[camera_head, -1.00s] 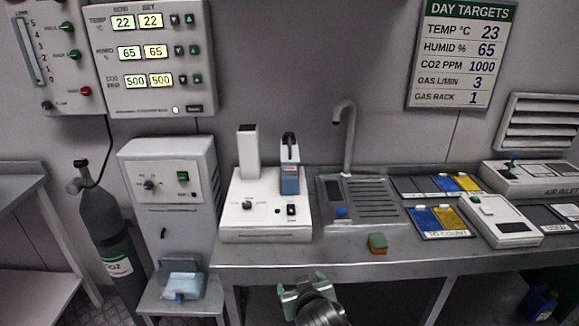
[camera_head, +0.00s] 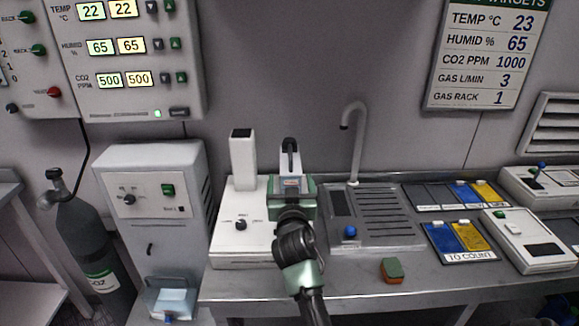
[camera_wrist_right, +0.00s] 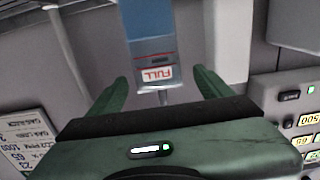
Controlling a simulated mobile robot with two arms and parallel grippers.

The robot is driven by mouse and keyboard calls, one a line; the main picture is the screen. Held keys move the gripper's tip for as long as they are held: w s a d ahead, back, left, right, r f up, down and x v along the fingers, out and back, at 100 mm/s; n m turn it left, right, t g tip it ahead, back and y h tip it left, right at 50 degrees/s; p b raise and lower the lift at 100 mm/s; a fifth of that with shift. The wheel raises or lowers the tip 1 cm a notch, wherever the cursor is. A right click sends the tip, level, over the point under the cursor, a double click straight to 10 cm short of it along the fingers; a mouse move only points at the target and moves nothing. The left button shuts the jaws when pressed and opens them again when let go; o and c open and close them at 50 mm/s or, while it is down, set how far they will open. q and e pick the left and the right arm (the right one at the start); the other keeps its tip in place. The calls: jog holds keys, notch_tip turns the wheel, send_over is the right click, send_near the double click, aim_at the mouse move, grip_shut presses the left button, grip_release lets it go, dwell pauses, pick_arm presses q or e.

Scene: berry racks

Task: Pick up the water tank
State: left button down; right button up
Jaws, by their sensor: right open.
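The water tank (camera_head: 291,164) is a blue-grey upright block with a dark handle on top, standing on the right side of a white base unit (camera_head: 232,246). In the right wrist view the tank (camera_wrist_right: 150,32) is blue and bears a red "FULL" label. My right gripper (camera_head: 291,192) is in front of the tank and hides its lower part in the head view. Its green fingers (camera_wrist_right: 160,82) are open, with the label end of the tank showing between them. I cannot tell whether they touch it. My left gripper is not in view.
A white column (camera_head: 243,162) stands on the base unit left of the tank. A sink (camera_head: 390,232) with a tall tap (camera_head: 357,140) is close on the right. A green-orange sponge (camera_head: 392,270) lies near the bench's front edge. A pale blue container (camera_head: 170,302) stands low at left.

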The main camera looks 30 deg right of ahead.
jog(key=shift+w+d+r, duration=0.1)
jog(key=shift+w+d, duration=0.05)
jog(key=shift+w, duration=0.2)
jog(key=shift+w+d, duration=0.15)
jog(key=shift+w, duration=0.1)
jog(key=shift+w+d+r+p, duration=0.2)
jog(key=shift+w+d, duration=0.15)
jog(key=shift+w, duration=0.15)
jog(key=shift+w+d+r+p, duration=0.15)
jog(key=shift+w+d, duration=0.15)
jog(key=shift+w, duration=0.15)
jog(key=p+x, duration=0.1)
jog(key=x, duration=0.3)
jog(key=shift+w+d+r, duration=0.15)
jog(key=shift+w+d, duration=0.05)
jog(key=shift+d, duration=0.05)
jog(key=shift+w, duration=0.1)
grip_shut()
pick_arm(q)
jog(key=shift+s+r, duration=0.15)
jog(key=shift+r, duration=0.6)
pick_arm(e)
jog(key=shift+r, duration=0.15)
